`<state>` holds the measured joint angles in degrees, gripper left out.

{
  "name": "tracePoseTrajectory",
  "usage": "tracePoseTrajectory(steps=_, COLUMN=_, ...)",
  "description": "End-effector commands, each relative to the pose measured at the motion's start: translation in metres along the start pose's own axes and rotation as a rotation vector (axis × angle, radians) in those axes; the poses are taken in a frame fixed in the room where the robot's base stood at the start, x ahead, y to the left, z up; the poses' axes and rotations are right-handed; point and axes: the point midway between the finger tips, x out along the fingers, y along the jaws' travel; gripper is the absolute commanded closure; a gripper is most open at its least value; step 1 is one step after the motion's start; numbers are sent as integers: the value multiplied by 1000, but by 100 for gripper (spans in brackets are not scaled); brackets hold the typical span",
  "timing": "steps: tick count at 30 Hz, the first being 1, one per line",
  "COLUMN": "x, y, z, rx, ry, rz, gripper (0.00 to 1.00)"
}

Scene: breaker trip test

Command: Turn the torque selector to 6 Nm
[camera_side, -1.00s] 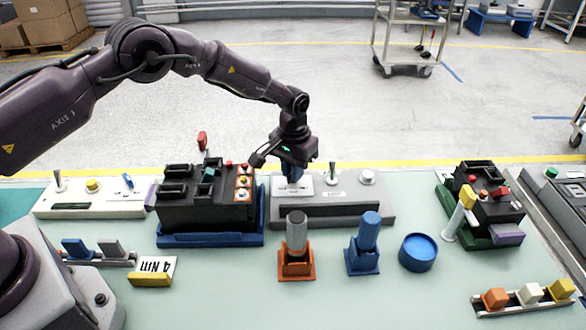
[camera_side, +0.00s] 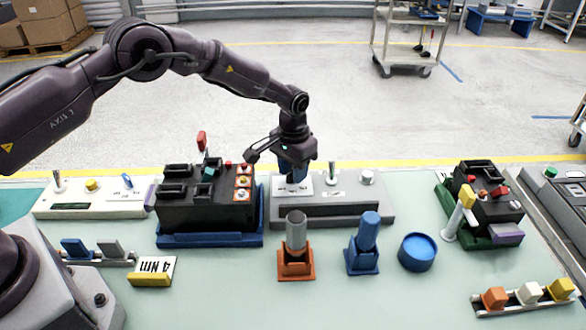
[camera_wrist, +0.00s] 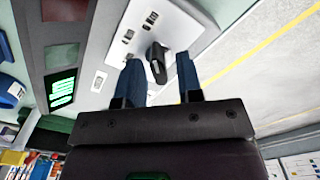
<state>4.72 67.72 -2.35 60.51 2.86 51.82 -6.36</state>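The torque selector (camera_wrist: 157,62) is a black knob on a white plate (camera_wrist: 165,22) with several small marks around it, too small to read. In the side view the white plate (camera_side: 304,190) sits on the left of a grey console, and the knob is hidden behind my fingers. My gripper (camera_wrist: 160,62) is open, with one blue finger on each side of the knob and gaps visible between. I cannot tell whether the tips reach down beside it. In the side view my gripper (camera_side: 292,178) points down over the plate.
The grey console (camera_side: 350,210) also carries a small lever (camera_side: 332,172) and a white knob (camera_side: 367,177). A black block on a blue base (camera_side: 210,240) stands close at left. Orange (camera_side: 296,262) and blue (camera_side: 362,260) holders stand in front.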

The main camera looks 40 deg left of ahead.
Motion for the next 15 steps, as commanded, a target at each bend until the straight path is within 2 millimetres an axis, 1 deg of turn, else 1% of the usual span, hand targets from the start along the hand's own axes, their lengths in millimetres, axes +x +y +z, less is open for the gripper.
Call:
tracePoseTrajectory(steps=8, x=0, y=0, z=0, rx=-2, ry=0, rz=1, gripper=62)
tracePoseTrajectory(steps=10, x=-2, y=0, z=0, rx=-2, ry=1, rz=1, gripper=62)
tracePoseTrajectory(steps=13, x=-13, y=0, z=0, rx=-2, ry=2, rz=1, gripper=62)
tracePoseTrajectory(steps=15, x=-25, y=0, z=-1, rx=-2, ry=4, rz=1, gripper=62)
